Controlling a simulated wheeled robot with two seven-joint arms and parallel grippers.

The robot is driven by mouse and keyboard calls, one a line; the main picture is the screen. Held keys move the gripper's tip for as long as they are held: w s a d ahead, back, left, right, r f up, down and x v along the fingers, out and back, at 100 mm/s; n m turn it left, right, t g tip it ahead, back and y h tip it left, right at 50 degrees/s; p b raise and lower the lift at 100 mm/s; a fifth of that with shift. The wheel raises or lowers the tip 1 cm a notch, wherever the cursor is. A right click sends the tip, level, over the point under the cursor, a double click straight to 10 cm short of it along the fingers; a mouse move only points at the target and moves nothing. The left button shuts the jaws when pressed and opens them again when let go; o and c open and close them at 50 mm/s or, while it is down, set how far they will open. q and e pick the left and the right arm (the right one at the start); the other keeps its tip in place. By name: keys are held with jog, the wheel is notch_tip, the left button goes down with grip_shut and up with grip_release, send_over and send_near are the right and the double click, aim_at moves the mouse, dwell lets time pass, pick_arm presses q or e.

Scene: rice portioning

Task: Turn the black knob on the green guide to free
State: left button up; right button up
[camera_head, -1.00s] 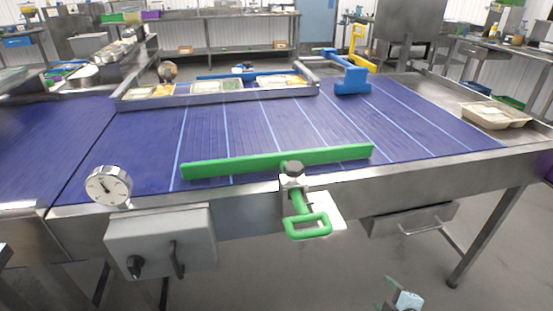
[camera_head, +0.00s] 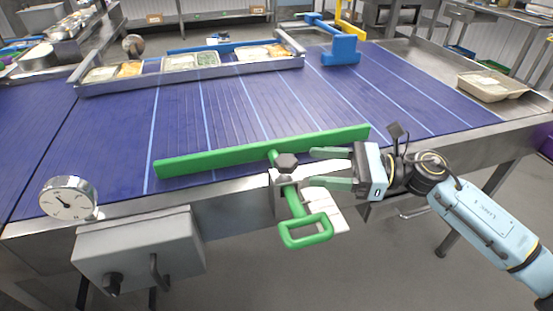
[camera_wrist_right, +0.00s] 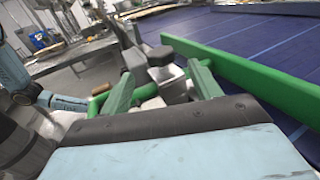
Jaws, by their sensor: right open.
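The green guide (camera_head: 230,157) lies as a long bar across the front of the blue conveyor. Its clamp sits on the front rail, with the black knob (camera_head: 287,161) on top and a green loop handle (camera_head: 306,232) hanging below. My right gripper (camera_head: 312,167) comes in from the right with its two green fingers spread and pointing at the knob. The jaws are empty. In the right wrist view the knob (camera_wrist_right: 161,57) shows just beyond the fingertips, roughly between them; whether a finger touches the clamp is unclear. My left gripper is not in view.
A dial gauge (camera_head: 69,198) and a grey control box (camera_head: 140,249) stand left on the front rail. A food tray (camera_head: 491,85) sits at the right end. A blue stop (camera_head: 341,49) stands at the far belt edge. The belt behind the guide is clear.

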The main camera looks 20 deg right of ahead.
aim_at(277, 159)
jog(key=x, duration=0.8)
jog(key=shift+w+a+p, duration=0.2)
jog(key=shift+a+p, duration=0.1)
jog(key=shift+a, duration=0.2)
jog(key=shift+w, duration=0.1)
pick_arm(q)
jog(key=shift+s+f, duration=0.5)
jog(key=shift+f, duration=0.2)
pick_arm(e)
jog(key=c, duration=1)
